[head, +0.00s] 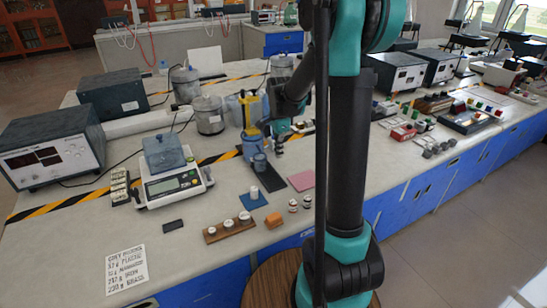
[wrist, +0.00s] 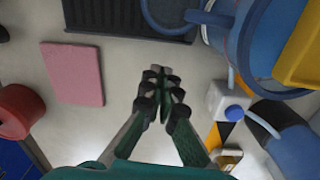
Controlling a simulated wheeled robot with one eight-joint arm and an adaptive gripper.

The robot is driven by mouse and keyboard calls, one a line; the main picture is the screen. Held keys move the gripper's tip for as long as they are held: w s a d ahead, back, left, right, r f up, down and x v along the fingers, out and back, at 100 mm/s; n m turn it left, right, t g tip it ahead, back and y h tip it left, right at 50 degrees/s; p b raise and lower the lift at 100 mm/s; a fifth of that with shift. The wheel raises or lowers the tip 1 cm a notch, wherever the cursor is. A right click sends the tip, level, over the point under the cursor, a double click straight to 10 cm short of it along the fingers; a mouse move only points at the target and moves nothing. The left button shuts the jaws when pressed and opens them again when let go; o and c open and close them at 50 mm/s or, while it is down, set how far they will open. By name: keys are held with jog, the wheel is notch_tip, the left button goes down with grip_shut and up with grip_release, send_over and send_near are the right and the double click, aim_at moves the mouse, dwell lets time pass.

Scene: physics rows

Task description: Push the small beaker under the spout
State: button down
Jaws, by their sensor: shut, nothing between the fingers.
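The small beaker (head: 260,162) is a translucent blue cup standing at the back end of a dark ribbed tray (head: 268,183). It stands close in front of a blue vessel with a yellow top (head: 252,143); I cannot make out the spout clearly. In the wrist view the beaker (wrist: 185,12) is at the top edge, partly cut off, beside the large blue vessel (wrist: 245,45). My gripper (head: 279,149) is just right of the beaker, low over the bench. In the wrist view my gripper (wrist: 160,78) has its fingertips together, empty and apart from the beaker.
A pink pad (head: 302,180) lies right of the tray. A white bottle with a blue cap (wrist: 232,108) stands right of my fingers in the wrist view. A scale (head: 172,185) is at left. A blue square (head: 246,201) and wooden weight block (head: 229,231) lie in front.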

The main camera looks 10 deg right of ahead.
notch_tip(320, 180, up, 8)
jog(key=shift+r, duration=0.2)
jog(key=shift+s, duration=0.1)
